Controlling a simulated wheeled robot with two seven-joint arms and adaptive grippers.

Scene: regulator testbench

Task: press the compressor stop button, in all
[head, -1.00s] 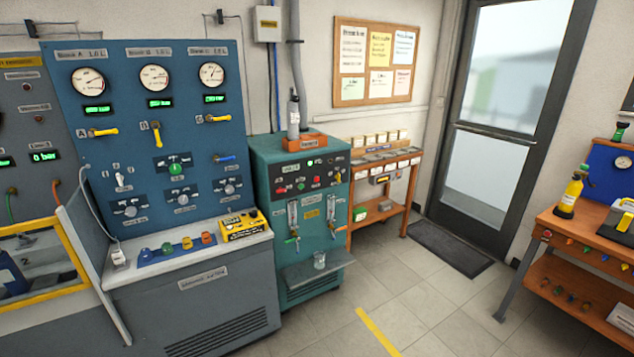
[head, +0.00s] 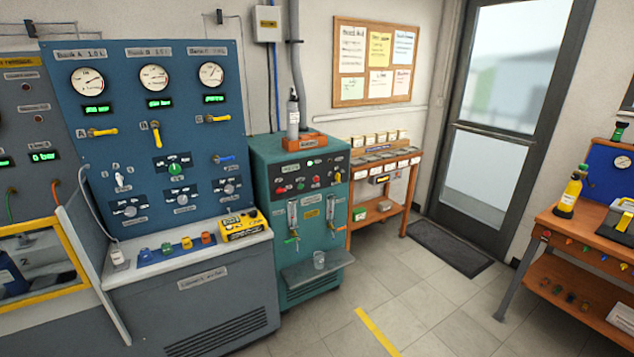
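A teal cabinet (head: 262,170) stands right of the blue gauge bench (head: 150,120). Its dark upper panel carries small red and green buttons; a red button (head: 316,179) and a green button (head: 309,163) show there. The labels are too small to read, so I cannot tell which is the compressor stop button, or whether the cabinet is the compressor. The blue bench has gauges, green displays, yellow lever valves and a green knob (head: 174,169). Neither of my grippers is in the head view.
Tiled floor (head: 400,310) lies open in front of the cabinet, with a yellow line (head: 378,332) on it. An orange workbench (head: 560,225) stands at the right. A low shelf (head: 385,162) and a dark doormat (head: 450,248) are behind.

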